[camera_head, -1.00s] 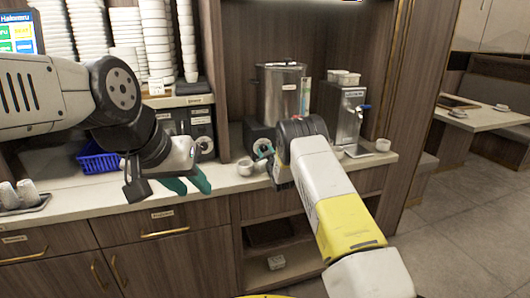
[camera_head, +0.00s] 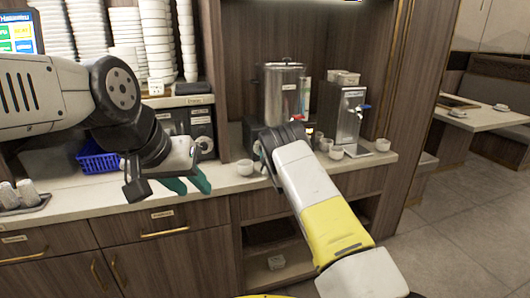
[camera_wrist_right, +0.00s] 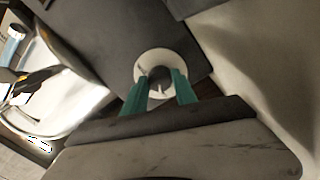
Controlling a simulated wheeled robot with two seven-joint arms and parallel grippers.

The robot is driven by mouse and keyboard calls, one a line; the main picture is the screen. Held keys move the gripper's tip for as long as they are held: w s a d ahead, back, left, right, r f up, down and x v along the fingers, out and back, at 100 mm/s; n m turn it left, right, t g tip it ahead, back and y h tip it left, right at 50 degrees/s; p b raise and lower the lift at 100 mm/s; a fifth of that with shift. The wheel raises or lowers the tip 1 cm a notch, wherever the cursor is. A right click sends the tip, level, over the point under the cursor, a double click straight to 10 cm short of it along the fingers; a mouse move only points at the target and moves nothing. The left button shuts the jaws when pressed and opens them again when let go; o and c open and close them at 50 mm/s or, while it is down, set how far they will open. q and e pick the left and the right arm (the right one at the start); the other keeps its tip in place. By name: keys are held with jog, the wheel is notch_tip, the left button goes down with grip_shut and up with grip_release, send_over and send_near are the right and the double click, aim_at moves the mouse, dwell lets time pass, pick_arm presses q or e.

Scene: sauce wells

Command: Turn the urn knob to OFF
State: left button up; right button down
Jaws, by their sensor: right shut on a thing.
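The silver urn (camera_head: 284,92) stands on its dark base at the back of the counter. A red part (camera_head: 298,117) shows at its front, just above my right wrist. The round pale knob (camera_wrist_right: 141,64) sits on a dark panel in the right wrist view. My right gripper (camera_wrist_right: 160,88) has its green fingers on either side of the knob's central grip and is shut on it. In the head view my right wrist hides most of the knob and base. My left gripper (camera_head: 187,184) is empty above the counter's front, its green fingers apart.
A second steel dispenser (camera_head: 341,115) with a blue tap stands to the right. Small white cups (camera_head: 336,152) stand near it, and another cup (camera_head: 244,167) is left of my right wrist. A blue basket (camera_head: 98,160) and stacked bowls are at left.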

jog(key=shift+n, duration=0.6)
jog(key=shift+f, duration=0.1)
jog(key=c, duration=1)
grip_release()
jog(key=shift+s, duration=0.1)
jog(key=shift+v, duration=3.85)
